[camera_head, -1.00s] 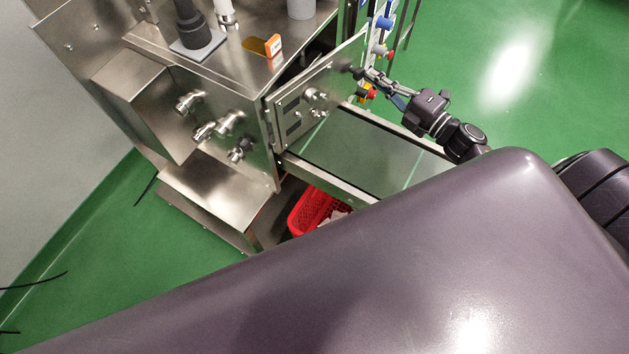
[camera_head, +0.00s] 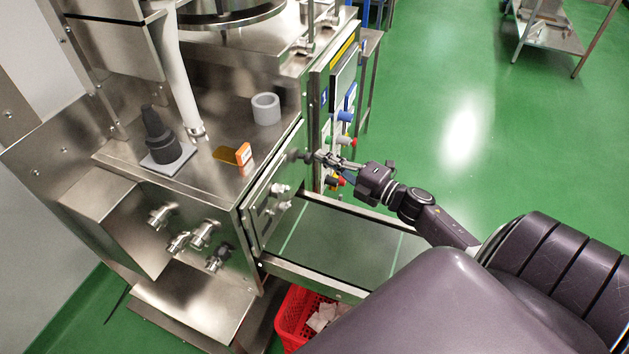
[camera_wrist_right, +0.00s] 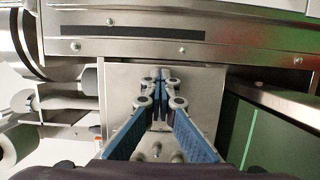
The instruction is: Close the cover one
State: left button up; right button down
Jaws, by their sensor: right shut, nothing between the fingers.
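The cover (camera_head: 262,222) is a metal panel with several shiny knobs on the side of the steel machine. It stands close along the machine's side, nearly flush; I cannot tell whether it is fully closed. A dark round knob (camera_head: 303,155) is at its far end. My right gripper (camera_head: 317,158) is at that end, beside the dark knob; contact is unclear. In the right wrist view, the right gripper (camera_wrist_right: 161,82) is shut and empty, its blue-padded fingers together in front of the cover's metal face (camera_wrist_right: 118,82). My left gripper is not in view.
A conveyor belt (camera_head: 335,245) runs below the cover. A red basket (camera_head: 296,315) is under it. Colored buttons (camera_head: 345,116) are on the control panel behind my right gripper. An orange block (camera_head: 243,156) and a grey ring (camera_head: 265,108) are on the machine top. Green floor is open at right.

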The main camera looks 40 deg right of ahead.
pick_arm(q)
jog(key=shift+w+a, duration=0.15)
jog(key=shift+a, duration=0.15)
pick_arm(e)
jog(key=v, duration=1.2)
